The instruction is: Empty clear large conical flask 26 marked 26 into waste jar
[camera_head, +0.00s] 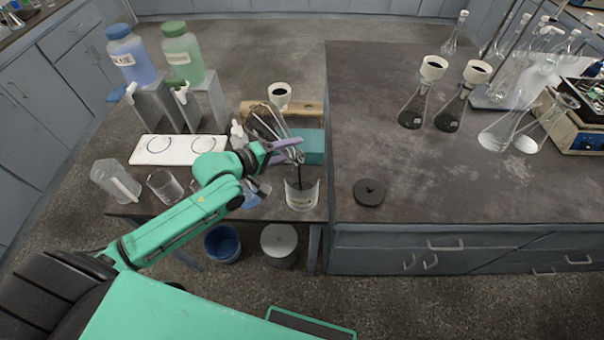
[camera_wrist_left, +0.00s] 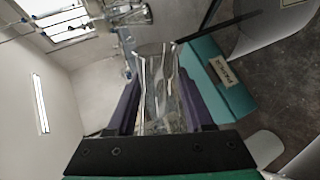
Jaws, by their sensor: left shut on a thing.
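My left gripper (camera_head: 285,150) is shut on a clear conical flask (camera_head: 264,122), held mouth-down at a tilt. In the left wrist view the flask (camera_wrist_left: 160,85) sits between the purple fingers (camera_wrist_left: 158,105); its number cannot be read. The waste jar (camera_head: 302,203), a clear open jar with a label, stands below the flask's mouth near the low table's front edge. A thin dark stream (camera_head: 299,176) runs from the mouth down into the jar. It also shows as a dark line in the left wrist view (camera_wrist_left: 215,31). My right gripper is not in view.
A teal box (camera_head: 314,146) stands close behind the jar. Clear beakers (camera_head: 165,186) and a white tray (camera_head: 165,150) are at left.

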